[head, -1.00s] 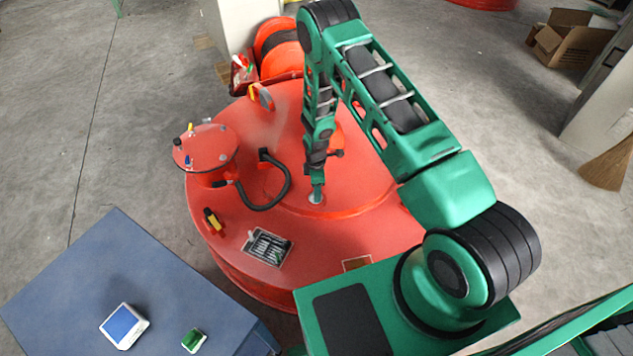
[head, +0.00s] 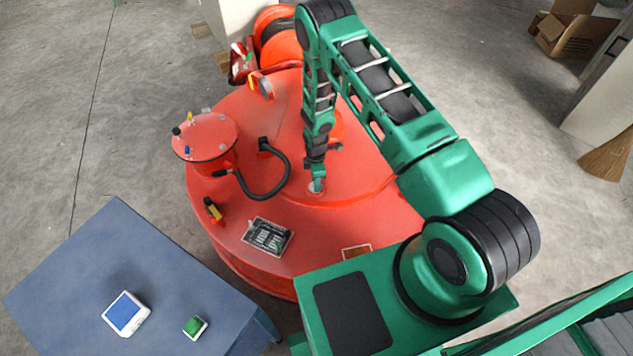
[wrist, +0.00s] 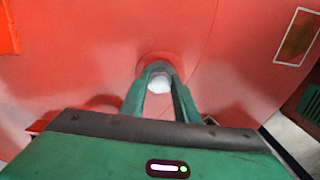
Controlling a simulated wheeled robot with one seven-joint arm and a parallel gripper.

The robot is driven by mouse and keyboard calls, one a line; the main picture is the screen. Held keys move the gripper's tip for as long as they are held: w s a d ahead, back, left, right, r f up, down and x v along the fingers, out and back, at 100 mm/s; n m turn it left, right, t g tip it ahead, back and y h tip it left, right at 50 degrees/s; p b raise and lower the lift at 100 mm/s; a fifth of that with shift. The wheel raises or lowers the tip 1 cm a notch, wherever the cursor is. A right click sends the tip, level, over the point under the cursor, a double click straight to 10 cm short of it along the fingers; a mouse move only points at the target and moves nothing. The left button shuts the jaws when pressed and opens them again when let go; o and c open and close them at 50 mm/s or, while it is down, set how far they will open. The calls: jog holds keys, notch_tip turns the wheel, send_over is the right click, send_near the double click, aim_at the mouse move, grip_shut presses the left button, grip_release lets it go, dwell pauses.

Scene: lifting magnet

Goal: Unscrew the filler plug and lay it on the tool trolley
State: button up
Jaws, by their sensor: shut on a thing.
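My gripper (head: 317,186) points down at the top of the red lifting magnet (head: 300,225), near its middle. In the wrist view, my gripper (wrist: 160,92) has its two green fingers closed on the pale round filler plug (wrist: 159,84). The plug sits at a red round fitting on the magnet's surface; I cannot tell whether it is still threaded in. In the head view the fingers mostly hide the plug. The blue-grey tool trolley (head: 85,265) stands at the lower left, apart from the magnet.
On the trolley lie a white device with a blue face (head: 125,313) and a small green item (head: 195,327). A red round terminal box (head: 205,138) with a black hose (head: 265,196) rises left of my gripper. The trolley's upper left is bare.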

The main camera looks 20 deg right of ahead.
jog(key=n, duration=0.3)
jog(key=shift+w+r+n, duration=0.1)
jog(key=shift+w+n, duration=0.15)
jog(key=shift+n, duration=0.15)
jog(key=n, duration=0.3)
jog(key=shift+w, duration=0.1)
jog(key=shift+n, duration=0.8)
jog(key=n, duration=0.4)
jog(key=shift+w+n, duration=0.15)
jog(key=shift+n, duration=0.15)
jog(key=n, duration=0.4)
jog(key=shift+n, duration=0.3)
